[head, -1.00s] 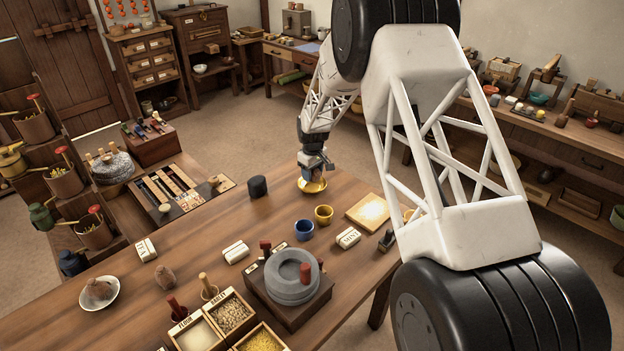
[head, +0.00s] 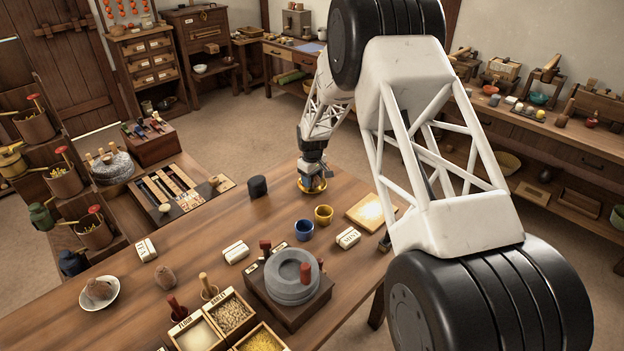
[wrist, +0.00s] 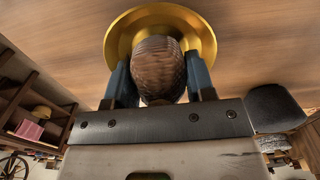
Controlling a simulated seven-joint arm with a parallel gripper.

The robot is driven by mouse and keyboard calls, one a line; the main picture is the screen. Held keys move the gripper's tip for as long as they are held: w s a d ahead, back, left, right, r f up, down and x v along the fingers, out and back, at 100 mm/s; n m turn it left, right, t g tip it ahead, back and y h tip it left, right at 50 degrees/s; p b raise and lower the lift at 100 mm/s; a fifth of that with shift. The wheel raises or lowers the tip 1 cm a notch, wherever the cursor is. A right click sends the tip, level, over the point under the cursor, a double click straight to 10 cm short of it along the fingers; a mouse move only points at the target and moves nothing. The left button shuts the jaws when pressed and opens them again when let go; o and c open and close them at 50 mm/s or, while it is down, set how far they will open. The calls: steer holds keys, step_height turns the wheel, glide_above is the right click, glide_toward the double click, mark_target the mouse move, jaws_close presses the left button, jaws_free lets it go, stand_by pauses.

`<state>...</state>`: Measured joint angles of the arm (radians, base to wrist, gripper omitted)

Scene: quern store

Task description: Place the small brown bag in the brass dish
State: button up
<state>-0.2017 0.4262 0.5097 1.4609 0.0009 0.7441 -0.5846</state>
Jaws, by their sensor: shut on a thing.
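The small brown bag (wrist: 158,80) is a rounded, ribbed brown lump between my gripper's two blue fingers in the wrist view. My gripper (wrist: 160,66) is shut on it. The brass dish (wrist: 118,45) lies right behind the bag, its rim showing around the far side. In the head view my gripper (head: 313,184) points down over the brass dish (head: 324,187) at the table's far edge, hiding most of it. I cannot tell whether the bag touches the dish floor.
A dark cylinder (head: 257,186) stands left of the dish. A blue cup (head: 304,229) and a yellow cup (head: 324,214) stand nearer. A brown lump (head: 165,277) and a white bowl (head: 113,296) holding another are at left. A stone quern (head: 291,287) stands in front.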

steer(key=shift+f, duration=0.3)
steer(key=o, duration=0.7)
step_height(320, 180, up, 12)
steer(key=shift+r, duration=0.3)
stand_by(0.3)
stand_by(0.8)
